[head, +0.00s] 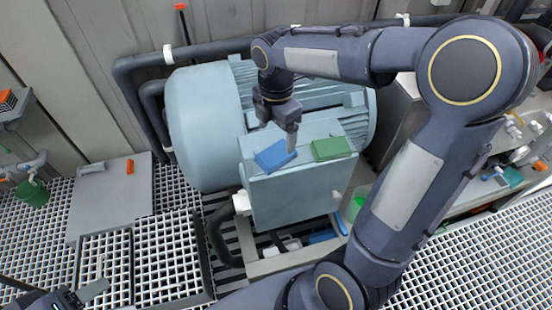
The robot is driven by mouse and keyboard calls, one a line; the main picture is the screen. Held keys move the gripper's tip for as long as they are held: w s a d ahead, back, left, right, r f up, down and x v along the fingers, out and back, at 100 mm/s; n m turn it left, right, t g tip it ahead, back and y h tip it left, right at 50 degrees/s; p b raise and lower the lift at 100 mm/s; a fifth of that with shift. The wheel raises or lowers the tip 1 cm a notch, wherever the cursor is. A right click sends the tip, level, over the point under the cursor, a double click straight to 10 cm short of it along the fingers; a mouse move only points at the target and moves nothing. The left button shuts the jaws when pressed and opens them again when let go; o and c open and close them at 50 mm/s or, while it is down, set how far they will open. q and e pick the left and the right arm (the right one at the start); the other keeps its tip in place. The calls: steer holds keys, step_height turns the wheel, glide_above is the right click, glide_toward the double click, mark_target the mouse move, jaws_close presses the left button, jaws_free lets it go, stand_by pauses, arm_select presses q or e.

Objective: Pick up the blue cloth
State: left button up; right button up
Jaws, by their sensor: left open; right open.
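The blue cloth (271,158) is a small folded blue block lying on the flat top of the pale blue box (300,195) on the machine's front. My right gripper (292,143) points down just at the cloth's upper right edge. Its fingers look narrow from here, and I cannot tell whether they touch the cloth. It is open and nothing shows between its fingers. My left gripper (88,293) is low at the bottom left, open, over the floor grating and far from the cloth.
A green cloth (332,149) lies on the same box top, right of the blue one. The large pale blue machine (200,125) rises behind, with dark pipes (128,90) at its left. A cluttered bench (500,170) stands at the right.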

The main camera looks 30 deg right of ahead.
mark_target(276, 153)
steer(key=f, duration=0.7)
steer(key=shift+s+a, duration=0.15)
steer(key=shift+s, duration=0.05)
steer(key=shift+c, duration=0.4)
steer(key=c, duration=1.1)
steer(key=shift+o, duration=0.2)
